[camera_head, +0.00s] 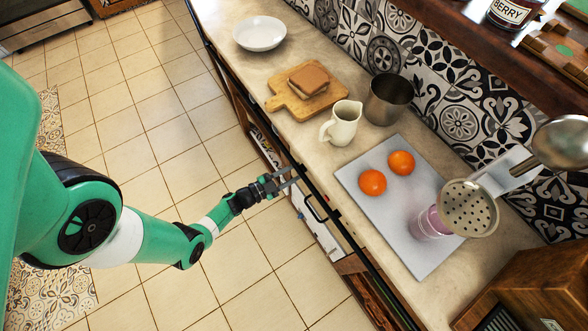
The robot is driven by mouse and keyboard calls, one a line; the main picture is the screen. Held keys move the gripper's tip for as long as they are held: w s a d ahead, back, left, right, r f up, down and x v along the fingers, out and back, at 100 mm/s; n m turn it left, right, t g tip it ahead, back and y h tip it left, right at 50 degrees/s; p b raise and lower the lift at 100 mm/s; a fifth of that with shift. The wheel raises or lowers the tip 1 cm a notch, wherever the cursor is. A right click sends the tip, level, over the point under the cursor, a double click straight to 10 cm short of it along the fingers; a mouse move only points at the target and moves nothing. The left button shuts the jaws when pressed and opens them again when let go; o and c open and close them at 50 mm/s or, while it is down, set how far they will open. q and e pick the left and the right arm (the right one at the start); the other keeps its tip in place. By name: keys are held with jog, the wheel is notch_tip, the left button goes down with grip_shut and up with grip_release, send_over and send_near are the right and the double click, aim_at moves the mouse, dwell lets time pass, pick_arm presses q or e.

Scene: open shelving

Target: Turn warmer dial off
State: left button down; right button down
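My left gripper (290,178) reaches in from the left to the front edge of the counter (287,121). Its two fingers look spread apart with nothing between them. Just right of and below it, a white-fronted unit (318,228) with a dark bar handle (315,208) is set into the cabinet front; it may be the warmer. I cannot make out the dial; the unit's front is seen steeply from above and the gripper is close to its upper end. Whether the fingers touch anything is unclear. My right gripper is not in view.
On the counter are a white plate (259,34), a cutting board (279,103) with a sandwich-like item, a cream jug (341,123), a metal pot (388,98), and a pale slab (408,222) with oranges and a pink cup. A strainer (468,208) hangs above. The tiled floor is clear.

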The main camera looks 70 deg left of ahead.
pick_arm(q)
jog(key=c, duration=0.5)
grip_release()
jog(key=shift+s, duration=0.1)
jog(key=shift+p+v, duration=1.2)
jog(key=shift+v, duration=4.55)
